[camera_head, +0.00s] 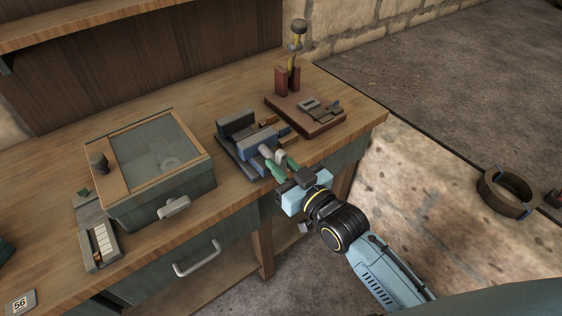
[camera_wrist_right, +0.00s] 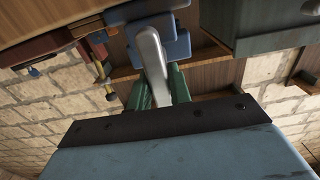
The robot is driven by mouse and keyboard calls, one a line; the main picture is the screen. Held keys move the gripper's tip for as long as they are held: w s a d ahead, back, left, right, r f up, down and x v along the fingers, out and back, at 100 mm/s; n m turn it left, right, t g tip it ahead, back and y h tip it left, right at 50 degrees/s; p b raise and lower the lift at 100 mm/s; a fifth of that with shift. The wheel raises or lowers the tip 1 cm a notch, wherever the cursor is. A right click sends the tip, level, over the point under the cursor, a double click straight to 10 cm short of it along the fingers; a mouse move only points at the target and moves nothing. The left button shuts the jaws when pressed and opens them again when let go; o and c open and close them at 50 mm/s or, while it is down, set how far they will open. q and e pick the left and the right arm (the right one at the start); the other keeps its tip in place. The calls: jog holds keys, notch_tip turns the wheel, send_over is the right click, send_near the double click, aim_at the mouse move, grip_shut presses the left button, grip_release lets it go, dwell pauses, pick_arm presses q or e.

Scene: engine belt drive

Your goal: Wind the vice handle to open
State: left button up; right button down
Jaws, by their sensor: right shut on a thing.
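The vice (camera_head: 241,135) is a blue-grey block on a dark base near the front edge of the workbench. Its handle (camera_head: 281,157) is a pale grey crank at the front end of the screw. My right gripper (camera_head: 278,169) has green fingers and is shut on the handle at the bench's front edge. In the right wrist view, the pale handle (camera_wrist_right: 152,62) runs down between the green fingers (camera_wrist_right: 158,90), with the blue vice body (camera_wrist_right: 160,35) behind it. The grip end of the handle is hidden between the fingers. My left gripper is not in view.
A glass-lidded green box (camera_head: 160,165) stands left of the vice. A red-brown board (camera_head: 318,128) with a lever press (camera_head: 295,55) stands behind right. A narrow tray (camera_head: 101,244) lies front left. A drawer handle (camera_head: 197,258) juts from the bench front. A ring (camera_head: 508,190) lies far right.

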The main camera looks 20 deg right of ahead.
jog(key=c, duration=1.3)
grip_release()
jog(key=shift+s, duration=0.1)
jog(key=p+v, duration=0.1)
jog(key=v, duration=1.2)
jog(key=shift+r, duration=0.1)
